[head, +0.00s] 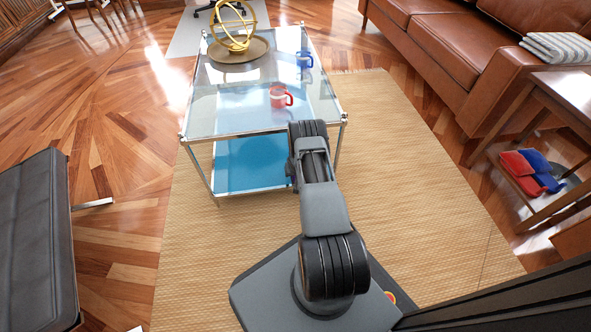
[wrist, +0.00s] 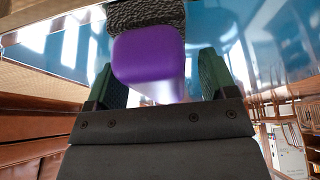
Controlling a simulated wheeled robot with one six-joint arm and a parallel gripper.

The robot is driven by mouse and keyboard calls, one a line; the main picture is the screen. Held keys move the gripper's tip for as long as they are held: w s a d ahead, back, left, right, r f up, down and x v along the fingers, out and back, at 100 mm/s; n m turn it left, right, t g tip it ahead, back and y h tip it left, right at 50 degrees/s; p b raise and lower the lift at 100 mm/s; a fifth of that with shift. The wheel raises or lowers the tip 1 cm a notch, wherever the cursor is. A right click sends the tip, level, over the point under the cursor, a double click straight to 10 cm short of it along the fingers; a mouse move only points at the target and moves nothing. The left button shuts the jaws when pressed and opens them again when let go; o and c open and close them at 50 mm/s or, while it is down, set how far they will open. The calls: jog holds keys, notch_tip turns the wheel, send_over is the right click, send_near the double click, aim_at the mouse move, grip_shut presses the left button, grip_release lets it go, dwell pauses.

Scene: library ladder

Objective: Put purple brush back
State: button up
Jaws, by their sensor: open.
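The purple brush (wrist: 150,62) is in the wrist view, with a smooth purple body and dark, rough bristles (wrist: 147,14) at its far end. My gripper (wrist: 162,82) is open, with a green-faced finger on each side of the brush. The brush's near end lies between the fingers. A narrow gap shows on the right; on the left the brush overlaps the finger in the picture, so contact there cannot be told. In the head view my arm hides the fingers and the brush.
A glass-topped table (head: 236,118) with a blue lower shelf (head: 245,166) stands ahead of my arm. On it are a red mug (head: 279,97), a blue mug (head: 304,60) and a gold sphere ornament (head: 232,30). A brown sofa (head: 445,45) is at right; a black seat (head: 35,240) at left.

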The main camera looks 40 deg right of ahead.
jog(key=shift+r+p, duration=0.3)
jog(key=shift+r, duration=0.15)
jog(key=p+v, duration=0.4)
jog(key=v, duration=0.6)
jog(key=shift+s+r, duration=0.15)
jog(key=shift+r, duration=0.1)
jog(key=shift+s+a+r, duration=0.1)
jog(key=shift+s+r, duration=0.1)
jog(key=shift+r, duration=0.2)
jog(key=shift+a, duration=0.1)
